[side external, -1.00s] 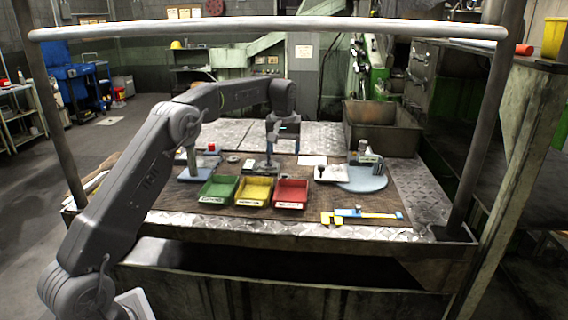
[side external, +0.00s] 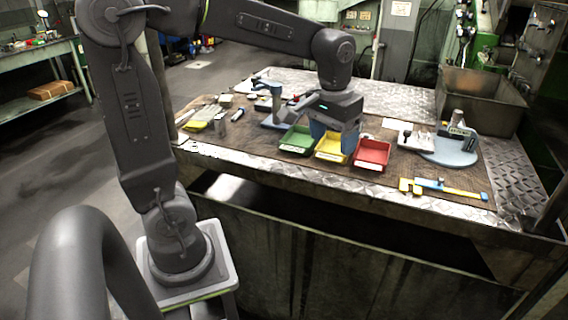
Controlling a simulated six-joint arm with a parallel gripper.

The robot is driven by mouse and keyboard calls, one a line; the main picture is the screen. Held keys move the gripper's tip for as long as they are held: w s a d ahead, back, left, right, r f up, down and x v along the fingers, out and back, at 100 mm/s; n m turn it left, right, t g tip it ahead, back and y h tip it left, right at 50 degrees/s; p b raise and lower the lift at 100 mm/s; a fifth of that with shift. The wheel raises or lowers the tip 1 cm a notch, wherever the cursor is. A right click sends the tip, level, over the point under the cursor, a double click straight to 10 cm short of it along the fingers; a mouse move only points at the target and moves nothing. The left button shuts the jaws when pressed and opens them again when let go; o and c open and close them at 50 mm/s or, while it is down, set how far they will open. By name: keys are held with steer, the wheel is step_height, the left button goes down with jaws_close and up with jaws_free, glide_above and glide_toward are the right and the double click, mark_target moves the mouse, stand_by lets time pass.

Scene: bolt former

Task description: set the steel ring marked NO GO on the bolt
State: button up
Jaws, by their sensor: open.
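My gripper (side external: 334,138) hangs from the arm with its two blue fingers pointing down and apart. In the picture it overlaps the yellow tray, and its height above the bench is hard to judge. I see nothing between the fingers. No steel ring marked NO GO can be picked out; any lettering is too small to read, and the gripper hides part of the bench behind it. The bolt cannot be told for certain either. A white plate (side external: 400,127) at the right carries small dark upright parts (side external: 417,131).
Green (side external: 296,139), yellow (side external: 329,149) and red (side external: 372,154) trays stand in a row. A round pale-blue base (side external: 455,155) bears a gauge stand. A yellow-and-blue caliper (side external: 445,187) lies front right. A blue stand (side external: 276,104) is left; a metal bin (side external: 482,100) is back right.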

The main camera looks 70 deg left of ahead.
steer(key=s+d+m+t, duration=0.2)
steer(key=s, duration=0.4)
steer(key=s+d+m+t, duration=0.1)
steer(key=s+d+t, duration=0.1)
steer(key=s, duration=0.5)
steer(key=shift+d+m, duration=0.4)
steer(key=shift+d, duration=0.45)
